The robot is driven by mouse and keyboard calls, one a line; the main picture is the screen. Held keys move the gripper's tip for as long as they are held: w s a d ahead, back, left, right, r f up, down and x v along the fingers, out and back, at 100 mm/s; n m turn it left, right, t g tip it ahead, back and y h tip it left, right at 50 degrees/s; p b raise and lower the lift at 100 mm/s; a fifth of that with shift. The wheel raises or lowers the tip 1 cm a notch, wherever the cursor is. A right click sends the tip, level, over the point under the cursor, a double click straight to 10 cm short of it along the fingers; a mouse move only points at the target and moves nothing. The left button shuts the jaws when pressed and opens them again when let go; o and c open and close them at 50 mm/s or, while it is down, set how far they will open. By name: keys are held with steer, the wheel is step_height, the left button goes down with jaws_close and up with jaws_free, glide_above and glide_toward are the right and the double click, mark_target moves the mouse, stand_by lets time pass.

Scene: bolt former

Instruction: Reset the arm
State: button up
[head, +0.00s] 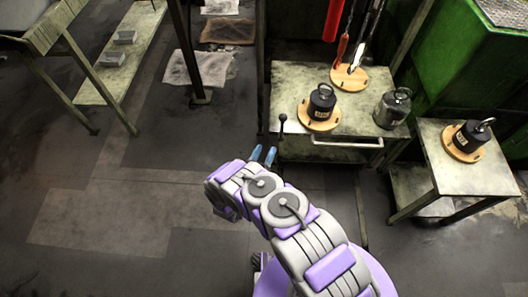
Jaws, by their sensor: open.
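My arm, purple and grey, reaches up from the bottom right of the head view. My gripper (263,155) shows as two blue fingertips just past the arm's bent part. The fingertips stand apart with a gap between them, and I see nothing held there. The rest of the gripper is hidden behind my arm. The fingertips appear over the floor, left of the workbench (360,82) and close to its front left edge in the picture.
Another black weight (470,137) is on a side table (430,150). A green machine (470,60) is behind. Floor (110,215) at left is clear.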

steer(key=shift+s+a, duration=0.1)
steer(key=shift+a, duration=0.05)
stand_by(0.4)
steer(key=w+a+r+m+g+y, duration=0.25)
steer(key=w+r+g+y, duration=0.25)
steer(key=w+r, duration=0.8)
steer(key=s+d+r+n+g+y, duration=0.1)
steer(key=s+r+g+y, duration=0.1)
steer(key=r, duration=0.5)
steer(key=s+r+n+g+y, duration=0.1)
steer(key=s+r+g+y, duration=0.1)
steer(key=r, duration=0.5)
steer(key=s+d+r+g+y, duration=0.1)
steer(key=s+d+r+g, duration=0.3)
steer(key=s, duration=0.5)
steer(key=s+d+r+g, duration=0.1)
steer(key=s+d+r, duration=0.2)
steer(key=s+r, duration=0.5)
steer(key=s+d+r+g, duration=0.1)
steer(key=s+d+g, duration=0.1)
steer(key=s, duration=0.8)
steer(key=s+d+r+g+h, duration=0.1)
steer(key=s+d, duration=0.3)
steer(key=s, duration=0.7)
steer(key=s+d+r+g, duration=0.2)
steer(key=s+d+g, duration=0.1)
steer(key=s, duration=0.7)
steer(key=shift+s+d+r+h, duration=0.15)
steer(key=shift+s+r+h, duration=0.05)
steer(key=shift+h, duration=0.2)
